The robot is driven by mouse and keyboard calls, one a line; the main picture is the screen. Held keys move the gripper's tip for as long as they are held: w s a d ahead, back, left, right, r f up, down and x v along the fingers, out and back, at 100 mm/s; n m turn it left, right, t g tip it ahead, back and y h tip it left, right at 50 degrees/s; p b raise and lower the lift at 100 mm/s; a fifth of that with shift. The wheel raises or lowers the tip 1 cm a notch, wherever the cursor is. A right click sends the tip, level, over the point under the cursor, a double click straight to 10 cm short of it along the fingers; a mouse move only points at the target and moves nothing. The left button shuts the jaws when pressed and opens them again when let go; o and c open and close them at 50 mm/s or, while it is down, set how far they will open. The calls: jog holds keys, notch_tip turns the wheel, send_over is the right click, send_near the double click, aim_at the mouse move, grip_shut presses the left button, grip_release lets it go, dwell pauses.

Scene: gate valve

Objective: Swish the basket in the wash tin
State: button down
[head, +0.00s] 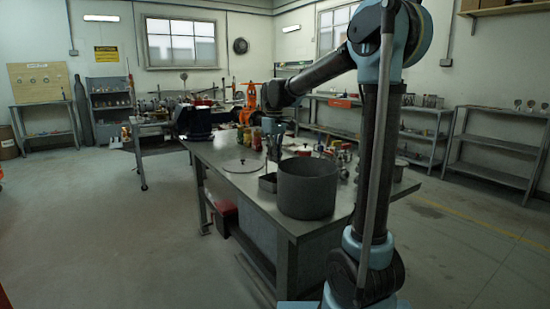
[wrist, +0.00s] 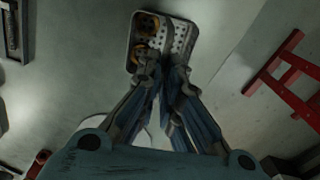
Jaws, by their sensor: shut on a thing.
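The perforated metal basket (wrist: 182,37) is in the wrist view, with brass-coloured ring parts (wrist: 146,27) in its left side. My gripper (wrist: 163,68) is shut on the basket's near side; the fingers hide the exact grip. In the head view my gripper (head: 271,158) points down at the table, with the small grey basket (head: 267,183) below it. The large round grey tin (head: 307,190), likely the wash tin, stands just right of the basket, near the table's front. The basket is outside the tin. I cannot tell whether it touches the table or the tin, and the tin's inside is mostly hidden.
A flat round lid (head: 241,166) lies on the metal table (head: 222,152) left of the basket. Several jars and cans stand behind the tin. My arm crosses the right of the head view. A red frame (wrist: 290,78) shows at the right of the wrist view.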

jog(key=shift+r, duration=2.5)
